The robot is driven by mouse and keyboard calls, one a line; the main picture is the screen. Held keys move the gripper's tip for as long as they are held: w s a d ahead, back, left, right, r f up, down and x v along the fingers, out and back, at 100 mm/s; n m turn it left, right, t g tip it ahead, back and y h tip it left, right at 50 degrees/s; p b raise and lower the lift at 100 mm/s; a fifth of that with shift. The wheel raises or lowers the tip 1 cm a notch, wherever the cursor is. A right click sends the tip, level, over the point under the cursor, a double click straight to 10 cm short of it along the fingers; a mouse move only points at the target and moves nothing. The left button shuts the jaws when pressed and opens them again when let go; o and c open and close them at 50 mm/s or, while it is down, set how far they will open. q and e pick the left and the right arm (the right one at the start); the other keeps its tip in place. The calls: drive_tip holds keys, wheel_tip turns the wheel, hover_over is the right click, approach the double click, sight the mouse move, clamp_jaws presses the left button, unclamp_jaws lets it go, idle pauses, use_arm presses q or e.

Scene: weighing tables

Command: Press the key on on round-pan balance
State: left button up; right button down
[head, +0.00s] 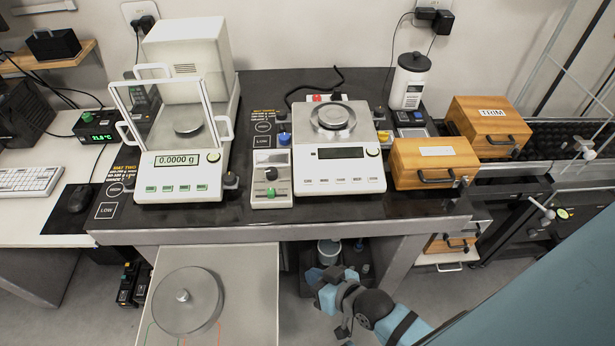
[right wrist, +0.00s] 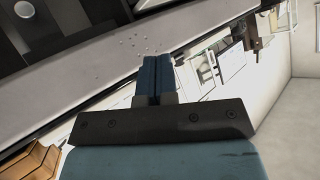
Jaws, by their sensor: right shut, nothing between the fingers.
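The round-pan balance (head: 338,172) is a white unit on the dark bench mat, with a round metal pan (head: 333,118) on top. Its display (head: 343,153) is dark. My right gripper (head: 316,276) is below and in front of the bench edge, apart from the balance. In the right wrist view its blue fingers (right wrist: 157,74) are together and empty. My left gripper is not in view.
Left of it stands a shielded balance (head: 178,160) reading 0.0000 g. A small control box (head: 271,178) with knobs stands between them. Wooden drawer boxes (head: 433,160) are close on the right. The bench's front edge (head: 290,230) lies between my right gripper and the balance.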

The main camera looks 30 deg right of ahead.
drive_tip(key=w+d+r+m+t+h+p, duration=0.1)
drive_tip(key=w+r+m+t+p, duration=0.25)
drive_tip(key=w+r+m, duration=0.35)
drive_tip(key=w+d+r+m+t+h+p, duration=0.1)
drive_tip(key=w+r+m+t+p, duration=0.15)
drive_tip(key=r+m+p, duration=0.45)
use_arm(q)
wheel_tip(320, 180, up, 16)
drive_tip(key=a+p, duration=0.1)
drive_tip(key=p, duration=0.5)
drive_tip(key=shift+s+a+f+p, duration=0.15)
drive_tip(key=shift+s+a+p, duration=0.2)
drive_tip(key=shift+p, duration=0.05)
use_arm(e)
drive_tip(key=w+d+r+m+g+h, duration=0.5)
drive_tip(key=w+m, duration=0.2)
drive_tip(key=m, duration=0.9)
drive_tip(key=shift+w+r+g+h, duration=0.15)
drive_tip(key=shift+w+g+h, duration=0.15)
drive_tip(key=shift+h, duration=0.1)
drive_tip(key=shift+d, duration=0.1)
